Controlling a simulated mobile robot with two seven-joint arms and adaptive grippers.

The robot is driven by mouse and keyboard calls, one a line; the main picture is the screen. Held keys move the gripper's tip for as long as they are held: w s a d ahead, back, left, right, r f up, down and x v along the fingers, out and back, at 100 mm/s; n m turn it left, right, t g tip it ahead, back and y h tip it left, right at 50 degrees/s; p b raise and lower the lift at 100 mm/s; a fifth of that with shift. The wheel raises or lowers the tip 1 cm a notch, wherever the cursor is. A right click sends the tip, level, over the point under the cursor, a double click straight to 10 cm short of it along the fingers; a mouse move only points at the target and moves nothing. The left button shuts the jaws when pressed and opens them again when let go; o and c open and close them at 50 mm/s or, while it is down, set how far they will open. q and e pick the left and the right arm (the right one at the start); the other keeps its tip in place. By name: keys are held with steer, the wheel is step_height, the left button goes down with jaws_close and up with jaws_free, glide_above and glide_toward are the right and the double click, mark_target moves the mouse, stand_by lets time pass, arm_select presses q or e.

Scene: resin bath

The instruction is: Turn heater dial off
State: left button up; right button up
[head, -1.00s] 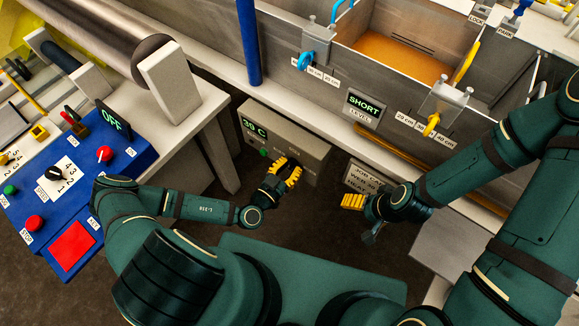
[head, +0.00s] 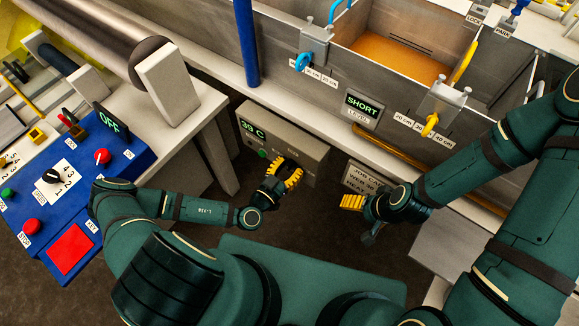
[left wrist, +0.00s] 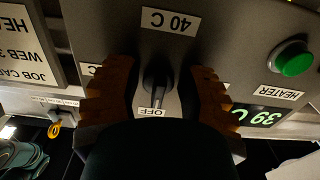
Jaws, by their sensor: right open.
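The heater box (head: 300,143) is grey, with a lit "39 C" display (head: 252,130). Its dark dial (left wrist: 157,75) shows in the left wrist view, with a "40 C" label (left wrist: 171,21) and an "OFF" label (left wrist: 152,112) on opposite sides. The dial's bar lies roughly along the line between these labels, its lighter end near "OFF". My left gripper (head: 288,172) is at the box's front; its yellow fingers (left wrist: 157,95) stand on both sides of the dial, with gaps visible. In the head view the gripper hides the dial. My right gripper (head: 352,202) is open and empty, right of the box.
A green button (left wrist: 292,59) sits beside the "HEATER" label. A job card (head: 360,178) stands right of the box. The steel bath (head: 400,75) is above and behind it. A blue control panel (head: 75,185) is at the left. A blue post (head: 247,45) rises behind the box.

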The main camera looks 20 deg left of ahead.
mark_target(289, 164)
arm_select(q)
step_height(289, 164, up, 10)
steer(key=shift+r, duration=0.1)
stand_by(0.4)
stand_by(0.5)
